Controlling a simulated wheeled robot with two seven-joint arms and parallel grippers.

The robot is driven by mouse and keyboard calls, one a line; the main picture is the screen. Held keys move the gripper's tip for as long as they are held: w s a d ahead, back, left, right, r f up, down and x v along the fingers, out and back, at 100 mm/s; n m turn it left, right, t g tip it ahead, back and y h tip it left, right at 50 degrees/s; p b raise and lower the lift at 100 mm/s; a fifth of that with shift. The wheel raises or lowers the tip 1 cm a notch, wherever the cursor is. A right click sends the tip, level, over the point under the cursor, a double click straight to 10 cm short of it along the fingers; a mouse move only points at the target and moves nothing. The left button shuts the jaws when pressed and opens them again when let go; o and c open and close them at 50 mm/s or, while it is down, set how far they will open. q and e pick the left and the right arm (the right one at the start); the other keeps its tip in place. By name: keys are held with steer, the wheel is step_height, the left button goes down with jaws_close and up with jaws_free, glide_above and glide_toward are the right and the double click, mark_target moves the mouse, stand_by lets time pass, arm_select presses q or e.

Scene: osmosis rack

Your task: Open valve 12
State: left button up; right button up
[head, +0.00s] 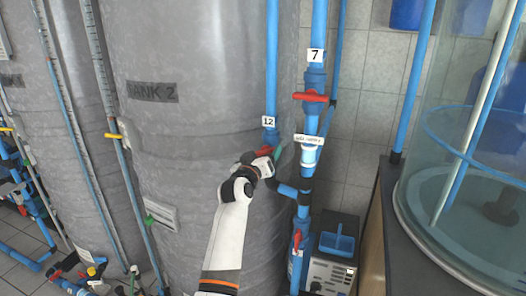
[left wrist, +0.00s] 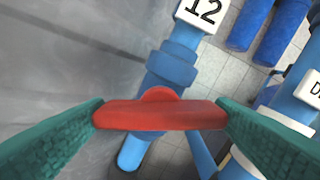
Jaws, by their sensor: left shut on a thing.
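Valve 12 is a blue pipe valve with a red handle (left wrist: 160,115), below the white "12" label (head: 269,122), which also shows in the left wrist view (left wrist: 203,11). In the head view only a bit of the red handle (head: 264,151) shows past my left gripper (head: 272,158). In the left wrist view the handle lies crosswise to the blue pipe, and the green fingers of my left gripper (left wrist: 161,116) are shut on its two ends. My right gripper is not in view.
Valve 7, with a red handle (head: 311,97), is on the pipe just right. A large grey tank (head: 190,130) stands close on the left. A clear cylindrical tank (head: 470,190) stands at the right. A grey box unit (head: 332,270) is below.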

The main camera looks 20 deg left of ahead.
arm_select(q)
steer(key=n+p, duration=0.5)
steer(key=n, duration=0.6)
steer(key=shift+n, duration=0.3)
stand_by(0.4)
steer(key=o, duration=1)
